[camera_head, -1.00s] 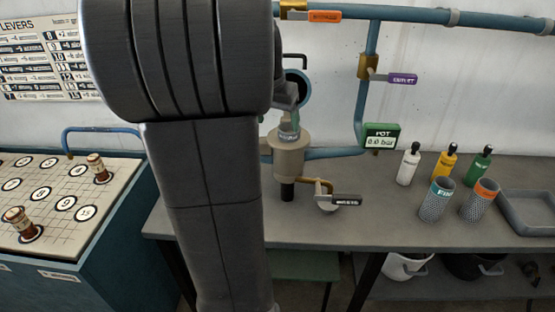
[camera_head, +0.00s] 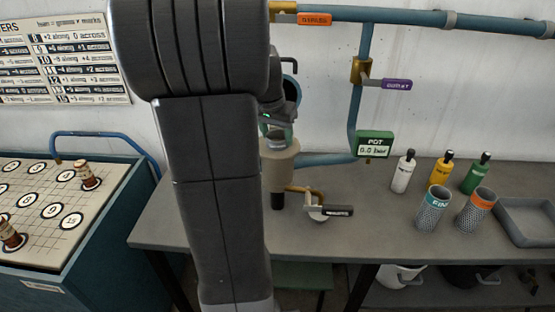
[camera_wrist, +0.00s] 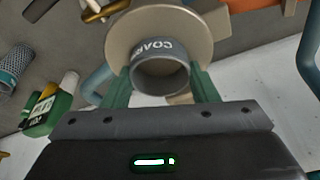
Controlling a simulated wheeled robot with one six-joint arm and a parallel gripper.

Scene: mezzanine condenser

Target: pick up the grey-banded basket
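The grey-banded basket (camera_wrist: 160,72) is in the middle of the wrist view, its round mouth toward the camera and part of a label, "COAR", on its band. It stands in the opening of the beige pot (camera_head: 277,158), whose disc-like top (camera_wrist: 118,44) surrounds it. The green fingers of my gripper (camera_wrist: 160,85) lie close along its left and right sides; whether they press on it I cannot tell. In the head view my arm hides part of the pot, and the basket's upper end (camera_head: 279,136) shows just under my gripper.
Blue pipes (camera_head: 420,14) run above and beside the pot. A black-handled valve (camera_head: 330,211) juts out at its base. Bottles (camera_head: 440,172), two other baskets (camera_head: 433,210) and a grey tray (camera_head: 526,222) stand to the right on the bench (camera_head: 375,235). A board with pegs (camera_head: 45,212) is at left.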

